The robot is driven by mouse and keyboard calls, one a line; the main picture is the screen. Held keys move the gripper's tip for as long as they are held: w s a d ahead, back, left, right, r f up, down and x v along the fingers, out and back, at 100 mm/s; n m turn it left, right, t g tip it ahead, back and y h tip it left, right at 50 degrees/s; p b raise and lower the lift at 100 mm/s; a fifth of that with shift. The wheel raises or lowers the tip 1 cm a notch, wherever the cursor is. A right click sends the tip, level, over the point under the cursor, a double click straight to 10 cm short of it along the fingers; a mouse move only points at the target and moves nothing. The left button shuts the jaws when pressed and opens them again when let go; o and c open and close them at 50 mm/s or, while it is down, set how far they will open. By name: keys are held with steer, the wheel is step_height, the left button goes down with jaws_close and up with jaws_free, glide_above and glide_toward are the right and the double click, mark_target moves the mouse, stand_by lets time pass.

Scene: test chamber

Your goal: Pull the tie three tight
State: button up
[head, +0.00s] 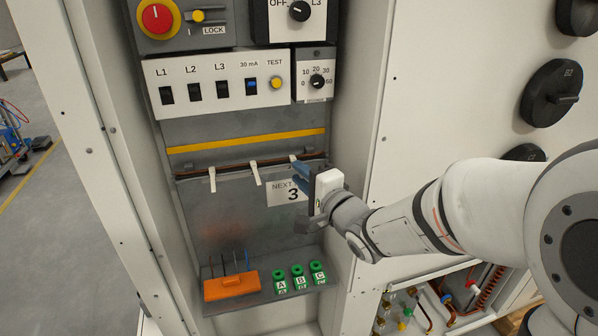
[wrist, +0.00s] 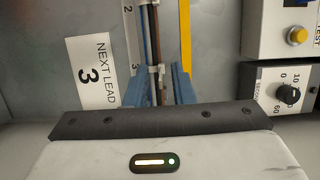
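Three white ties sit along the brown cable bundle (head: 236,170) in the cabinet. In the head view the left tie (head: 212,178) and middle tie (head: 256,172) have tails hanging down. The third tie (head: 296,161), at the right, is partly hidden by my gripper (head: 308,160). In the wrist view the third tie (wrist: 157,71) is beside a small "3" mark, between the blue fingertips of my gripper (wrist: 158,84). The fingers are apart, with the bundle between them. I cannot tell whether either finger touches the tie.
A "NEXT LEAD 3" label (wrist: 93,72) is beside the bundle. A yellow strip (head: 247,141) runs above it. A switch panel (head: 217,82) and timer dial (head: 316,81) are higher up. An orange block (head: 232,286) and green A, B, C pieces (head: 298,277) stand on the shelf below.

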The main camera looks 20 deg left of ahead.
steer(key=shift+o, duration=0.2)
stand_by(0.3)
steer(key=s+d, duration=0.2)
steer(key=s, duration=0.1)
steer(key=s+d, duration=0.1)
steer(key=s, duration=0.1)
stand_by(0.4)
